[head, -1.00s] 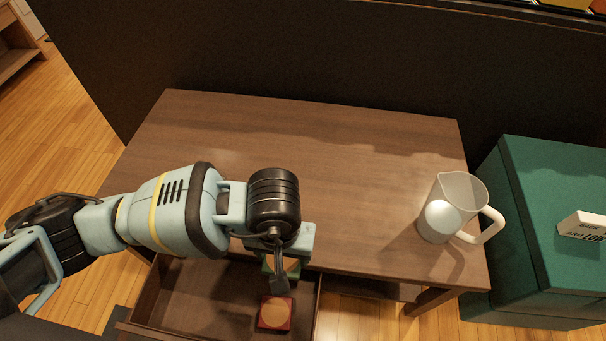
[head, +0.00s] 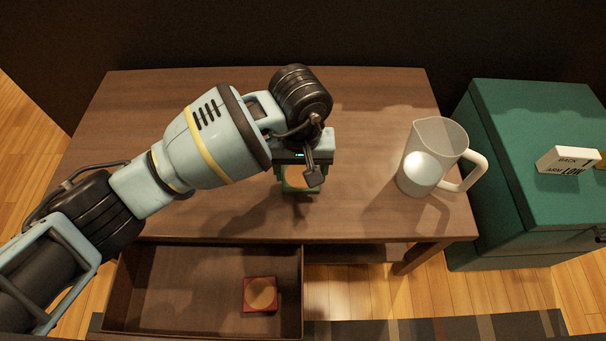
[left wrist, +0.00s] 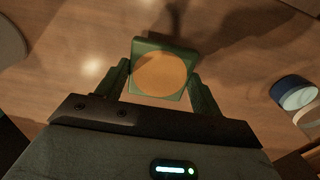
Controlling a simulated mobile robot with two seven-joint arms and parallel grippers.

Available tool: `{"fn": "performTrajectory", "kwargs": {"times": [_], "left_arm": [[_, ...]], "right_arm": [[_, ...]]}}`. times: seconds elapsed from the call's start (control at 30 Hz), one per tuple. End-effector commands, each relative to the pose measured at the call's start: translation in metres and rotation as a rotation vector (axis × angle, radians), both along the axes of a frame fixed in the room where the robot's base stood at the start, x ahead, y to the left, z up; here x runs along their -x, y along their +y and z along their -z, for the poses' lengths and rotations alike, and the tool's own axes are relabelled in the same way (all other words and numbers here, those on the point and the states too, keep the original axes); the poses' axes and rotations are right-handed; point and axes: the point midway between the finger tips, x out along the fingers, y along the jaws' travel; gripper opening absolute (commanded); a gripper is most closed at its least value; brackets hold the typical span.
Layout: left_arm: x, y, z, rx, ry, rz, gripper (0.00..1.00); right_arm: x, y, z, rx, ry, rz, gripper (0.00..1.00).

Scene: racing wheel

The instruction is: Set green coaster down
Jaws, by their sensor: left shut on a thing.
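The green coaster (head: 298,181), square with a round orange-tan centre, is held over the front part of the brown tabletop (head: 370,215). My left gripper (head: 302,174) is shut on it. In the left wrist view the coaster (left wrist: 162,72) sits between the two fingers of the gripper (left wrist: 162,88), its round face in sight. A shadow falls on the wood near it; I cannot tell the exact height above the table. My right gripper is not in view.
A red coaster (head: 260,294) lies in the open drawer (head: 190,300) below the table's front edge. A clear pitcher with a white handle (head: 430,158) stands at the right of the tabletop. A green box (head: 520,105) stands beyond it. The tabletop's back is clear.

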Motion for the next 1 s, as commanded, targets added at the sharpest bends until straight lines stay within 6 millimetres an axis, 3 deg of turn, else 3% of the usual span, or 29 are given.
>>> {"fn": "performTrajectory", "kwargs": {"times": [0.13, 0.4, 0.8, 0.83, 1.0], "left_arm": [[-0.007, -0.005, 0.002, 0.000, 0.001, -0.001, 0.44], [-0.006, -0.005, 0.037, 0.001, 0.004, 0.000, 0.44], [-0.007, -0.004, 0.040, -0.001, 0.000, 0.001, 0.44], [-0.007, -0.004, 0.040, 0.000, 0.000, 0.000, 0.69], [-0.007, -0.004, 0.039, 0.000, 0.000, 0.000, 0.88]], "right_arm": [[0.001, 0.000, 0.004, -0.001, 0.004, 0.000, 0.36], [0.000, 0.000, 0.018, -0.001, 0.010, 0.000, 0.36], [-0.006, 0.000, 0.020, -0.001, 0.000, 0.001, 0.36], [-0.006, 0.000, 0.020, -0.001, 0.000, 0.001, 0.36], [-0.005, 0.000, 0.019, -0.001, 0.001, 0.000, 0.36]]}}
